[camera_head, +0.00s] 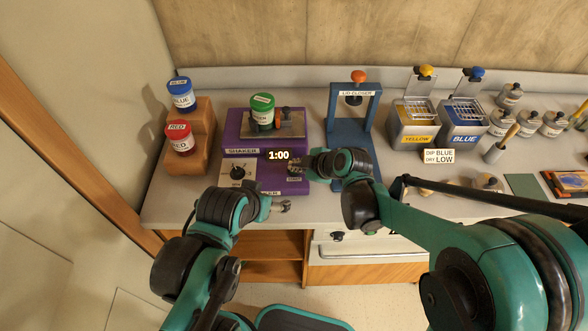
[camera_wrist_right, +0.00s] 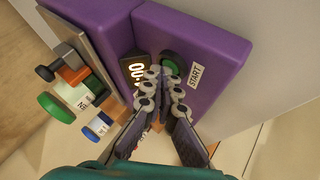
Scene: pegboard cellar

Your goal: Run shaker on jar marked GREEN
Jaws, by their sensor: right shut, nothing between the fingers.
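The jar marked GREEN (camera_head: 262,112) has a green lid and sits on the metal plate of the purple shaker (camera_head: 240,133). It also shows in the wrist view (camera_wrist_right: 62,105), beside an orange and black clamp part (camera_wrist_right: 72,72). The shaker's timer (camera_head: 279,155) reads 1:00. My right gripper (camera_head: 294,168) is shut and empty at the shaker's front panel. In the wrist view its fingertips (camera_wrist_right: 163,82) are just by the green START button (camera_wrist_right: 173,62); I cannot tell whether they touch. My left gripper (camera_head: 286,207) hangs near the bench's front edge, away from the jar.
A wooden step stand (camera_head: 200,150) at left holds the BLUE jar (camera_head: 181,95) and RED jar (camera_head: 179,137). A blue lid closer (camera_head: 352,140) stands right of the shaker. YELLOW (camera_head: 414,125) and BLUE (camera_head: 463,125) tins stand farther right. The shaker has a dial (camera_head: 238,172).

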